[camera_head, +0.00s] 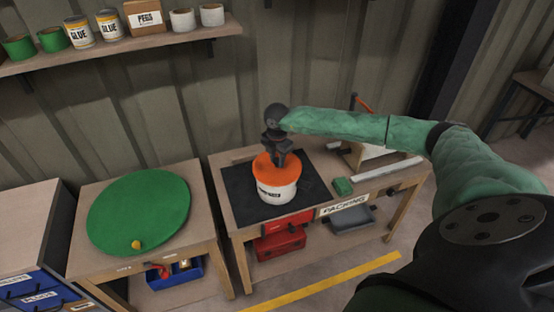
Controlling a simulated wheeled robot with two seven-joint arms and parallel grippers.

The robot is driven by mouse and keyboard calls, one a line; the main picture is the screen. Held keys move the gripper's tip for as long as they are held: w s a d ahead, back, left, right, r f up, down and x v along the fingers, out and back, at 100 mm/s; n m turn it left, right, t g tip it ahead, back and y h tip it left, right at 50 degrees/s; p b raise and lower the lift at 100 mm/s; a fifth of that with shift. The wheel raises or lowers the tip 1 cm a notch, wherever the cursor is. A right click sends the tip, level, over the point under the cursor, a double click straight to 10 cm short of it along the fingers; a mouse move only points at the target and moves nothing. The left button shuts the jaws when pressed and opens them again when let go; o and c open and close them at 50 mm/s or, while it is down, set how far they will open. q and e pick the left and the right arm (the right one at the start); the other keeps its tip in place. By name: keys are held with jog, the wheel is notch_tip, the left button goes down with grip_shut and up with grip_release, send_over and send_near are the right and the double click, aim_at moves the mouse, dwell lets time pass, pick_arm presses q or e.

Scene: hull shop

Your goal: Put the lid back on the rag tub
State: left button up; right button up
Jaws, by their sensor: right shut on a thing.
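The rag tub (275,194) is a white round bucket with a dark label, standing upright on a black mat on the packing bench. The orange lid (264,168) is over the tub's mouth. I cannot tell whether it is seated on the rim or just above it. My right gripper (278,157) comes down from above and is shut on the middle of the lid, hiding part of its top. My right arm reaches in from the right side. My left gripper is out of view.
The black mat (240,187) lies on the packing bench (232,215). A green block (343,186) and a pale bar (388,174) lie right of it. A round green mat (138,205) with a yellow object (136,244) covers the left table. A shelf (120,47) holds cans above.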

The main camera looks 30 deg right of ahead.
dwell(0.6)
dwell(0.3)
jog(key=o, duration=1)
jog(key=shift+o, duration=0.7)
jog(key=o, duration=0.4)
jog(key=shift+r, duration=0.1)
jog(key=shift+r+p, duration=1)
jog(key=shift+r, duration=2.4)
